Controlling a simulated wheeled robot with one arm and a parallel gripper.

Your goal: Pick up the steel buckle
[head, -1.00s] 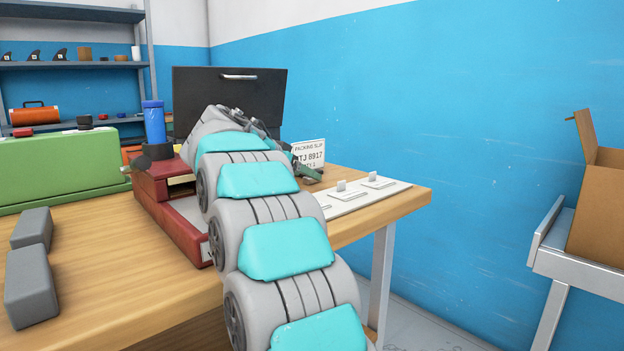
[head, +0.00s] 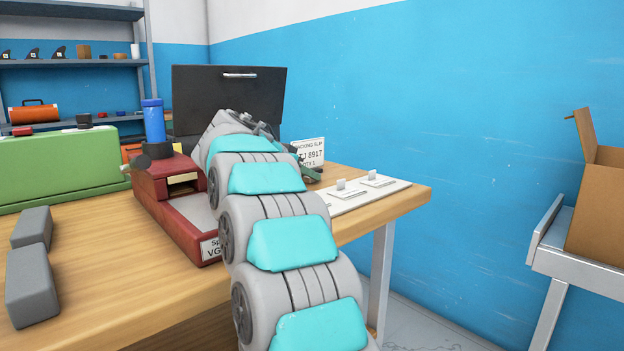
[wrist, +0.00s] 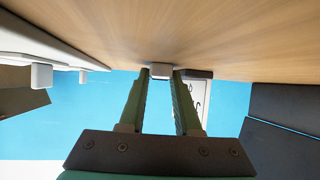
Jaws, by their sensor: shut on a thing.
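My gripper (wrist: 161,78) has two green fingers in the wrist view, close together at their tips. They are shut on a small pale grey block, which I take to be the steel buckle (wrist: 160,69). It is just at the table surface in this view; I cannot tell whether it touches it. Its finer shape is too small to make out. In the head view my arm hides the buckle and most of my gripper (head: 311,173), which is in front of the packing slip.
The packing slip stand (head: 309,152) is right behind the gripper. A white board with upright tabs (head: 352,199) lies at the table's right edge. A red tray (head: 178,225), a black case (head: 229,100) and a green case (head: 70,170) are on the wooden table (head: 110,250).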

